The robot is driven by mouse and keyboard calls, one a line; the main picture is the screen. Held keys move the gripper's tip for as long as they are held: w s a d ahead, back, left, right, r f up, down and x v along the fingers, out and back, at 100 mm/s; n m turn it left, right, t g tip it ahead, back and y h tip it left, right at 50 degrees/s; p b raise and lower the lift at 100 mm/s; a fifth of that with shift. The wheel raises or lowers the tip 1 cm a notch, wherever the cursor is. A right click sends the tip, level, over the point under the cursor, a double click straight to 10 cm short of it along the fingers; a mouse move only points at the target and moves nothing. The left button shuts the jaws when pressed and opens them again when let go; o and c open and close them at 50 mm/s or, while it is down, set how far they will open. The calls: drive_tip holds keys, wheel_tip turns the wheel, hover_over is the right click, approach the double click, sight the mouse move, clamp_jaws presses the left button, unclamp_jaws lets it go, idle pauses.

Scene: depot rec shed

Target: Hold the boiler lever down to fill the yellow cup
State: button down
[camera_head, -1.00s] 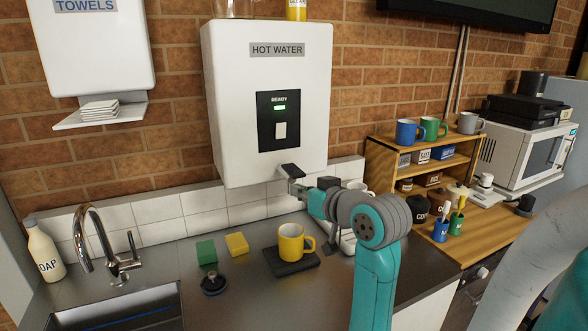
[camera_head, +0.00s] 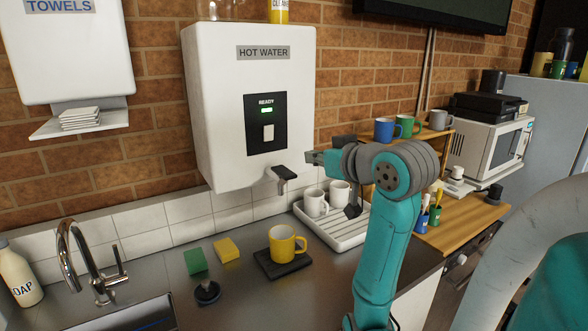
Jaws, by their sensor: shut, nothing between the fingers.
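The white hot water boiler (camera_head: 222,100) is fixed to the brick wall, with a green light under READY. Its black lever (camera_head: 285,172) sticks out at the lower right, above a small grey tap. The yellow cup (camera_head: 283,246) stands upright on a black mat (camera_head: 296,264) on the counter, below the lever. No stream of water shows, and I cannot tell how full the cup is. My gripper (camera_head: 308,157) is shut and empty, just right of the lever and slightly higher in the picture, apart from it.
A tap (camera_head: 78,262) and sink are at the left. A wooden shelf (camera_head: 440,142) is behind my arm.

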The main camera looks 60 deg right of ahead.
hover_over(284, 172)
drive_tip(key=s+a, duration=0.2)
drive_tip(key=s, duration=0.1)
wheel_tip(284, 172, down, 3)
drive_tip(key=shift+d+f, duration=0.2)
drive_tip(key=shift+f, duration=1.5)
drive_tip(key=shift+f, duration=0.15)
